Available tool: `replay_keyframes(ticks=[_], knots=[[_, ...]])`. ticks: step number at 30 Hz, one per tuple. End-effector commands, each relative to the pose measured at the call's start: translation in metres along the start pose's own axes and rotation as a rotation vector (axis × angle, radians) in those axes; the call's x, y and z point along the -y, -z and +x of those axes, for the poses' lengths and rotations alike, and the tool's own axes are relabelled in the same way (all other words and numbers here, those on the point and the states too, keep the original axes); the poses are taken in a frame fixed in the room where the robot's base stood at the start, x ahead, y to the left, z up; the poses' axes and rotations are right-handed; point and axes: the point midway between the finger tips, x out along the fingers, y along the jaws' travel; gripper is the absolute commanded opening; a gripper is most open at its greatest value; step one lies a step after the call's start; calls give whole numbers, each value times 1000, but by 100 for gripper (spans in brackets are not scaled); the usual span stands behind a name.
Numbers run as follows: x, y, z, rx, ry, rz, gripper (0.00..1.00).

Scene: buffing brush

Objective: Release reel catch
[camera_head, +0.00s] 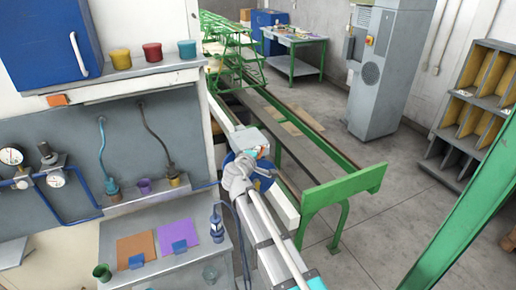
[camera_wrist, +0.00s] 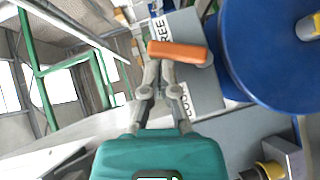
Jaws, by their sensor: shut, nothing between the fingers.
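An orange bar-shaped handle (camera_wrist: 178,53), which looks like the reel catch, lies crosswise on a grey plate (camera_wrist: 205,95) in the wrist view. "FREE" is printed at the plate's upper end; another label lower down is partly hidden by my fingers. A large blue reel (camera_wrist: 268,50) stands right beside the plate. My gripper (camera_wrist: 160,66) is shut and empty, its tips at the lower left edge of the handle; I cannot tell whether they touch.
A green-framed conveyor (camera_head: 345,188) runs right of the reel. A grey bench (camera_head: 195,265) with brown and purple sheets stands at lower left. A panel with gauges and hoses (camera_head: 75,140) is left. Open floor (camera_head: 385,235) lies to the right.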

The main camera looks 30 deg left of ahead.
Motion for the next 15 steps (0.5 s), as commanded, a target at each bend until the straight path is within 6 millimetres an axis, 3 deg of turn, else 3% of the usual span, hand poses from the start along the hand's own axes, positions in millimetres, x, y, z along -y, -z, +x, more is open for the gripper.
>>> replay_keyframes(ticks=[8,15], knots=[[2,12,-8,-12,1,-3,0],[-8,18,-13,0,-1,-1,0]])
